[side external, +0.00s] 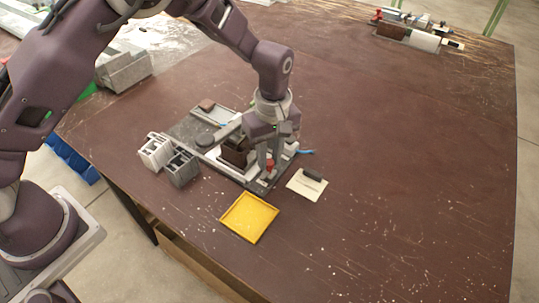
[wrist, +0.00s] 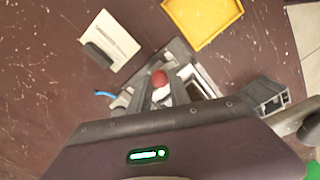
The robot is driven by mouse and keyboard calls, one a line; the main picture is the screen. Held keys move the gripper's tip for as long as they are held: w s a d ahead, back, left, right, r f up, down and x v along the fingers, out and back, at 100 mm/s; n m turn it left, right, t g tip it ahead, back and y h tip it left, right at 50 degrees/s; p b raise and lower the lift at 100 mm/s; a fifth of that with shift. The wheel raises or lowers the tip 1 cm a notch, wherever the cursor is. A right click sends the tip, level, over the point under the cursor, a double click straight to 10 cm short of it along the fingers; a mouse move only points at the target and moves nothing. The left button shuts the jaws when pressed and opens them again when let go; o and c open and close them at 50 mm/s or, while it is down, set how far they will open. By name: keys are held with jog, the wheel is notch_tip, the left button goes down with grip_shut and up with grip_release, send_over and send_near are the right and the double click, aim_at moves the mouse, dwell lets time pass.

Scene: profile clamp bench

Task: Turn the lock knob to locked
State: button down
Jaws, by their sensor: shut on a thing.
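The red lock knob (side external: 270,166) sits at the front right end of the grey clamp fixture (side external: 258,186). My gripper (side external: 267,162) points down over that end, with its fingers at the knob, and is shut on it. In the wrist view the rounded red top of the knob (wrist: 159,77) shows between the grey fingers (wrist: 163,88). My gripper's body hides much of the fixture there. I cannot read the knob's angle or any lock marking.
A yellow tray (side external: 249,217) lies in front of the fixture. A pale card with a dark block (side external: 312,175) lies to its right. White (side external: 155,150) and grey (side external: 182,168) holders stand left. More hardware (side external: 415,36) is at the back right. The table's right side is clear.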

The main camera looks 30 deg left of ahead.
jog(key=m, duration=1.3)
jog(key=shift+m+t, duration=0.3)
jog(key=shift+m, duration=2.1)
jog(key=c, duration=1.2)
grip_release()
jog(key=shift+s, duration=0.1)
